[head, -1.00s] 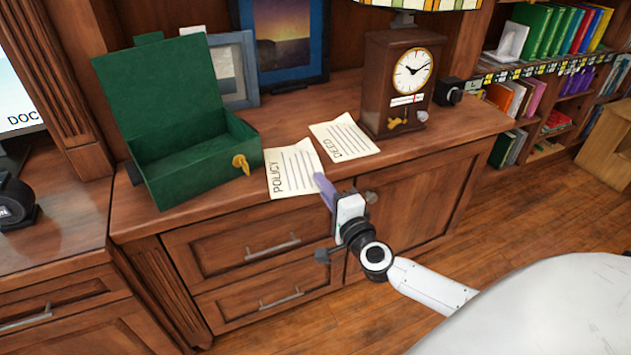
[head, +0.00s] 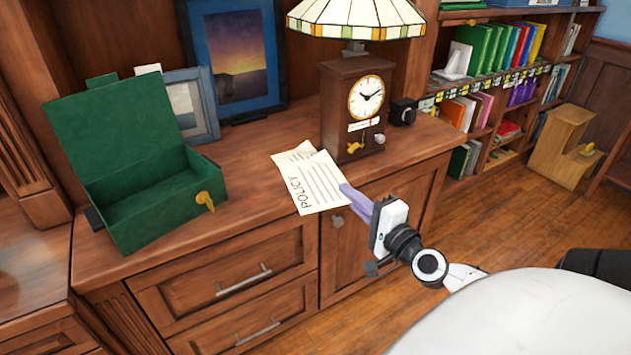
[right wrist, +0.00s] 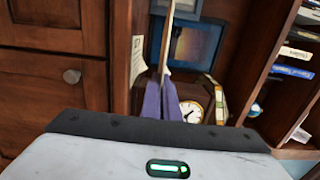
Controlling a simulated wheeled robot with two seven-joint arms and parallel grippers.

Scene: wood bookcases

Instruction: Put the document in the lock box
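The green lock box (head: 140,205) stands on the cabinet top at the left with its lid open; a gold key (head: 205,201) is at its front. The POLICY document (head: 314,187) is in the fingers of my right gripper (head: 352,197), at the cabinet's front edge, right of the box. In the right wrist view, the purple fingers (right wrist: 165,100) are closed on a thin sheet seen edge-on (right wrist: 167,45). The DEED paper is mostly hidden behind the POLICY sheet; a pale corner (head: 297,151) shows. My left gripper is not in view.
A brown clock (head: 350,115) stands behind and right of the papers, under a stained-glass lamp (head: 357,18). Picture frames (head: 236,58) stand behind the box. The cabinet top (head: 250,185) is bare between box and papers. Bookshelves are at the right.

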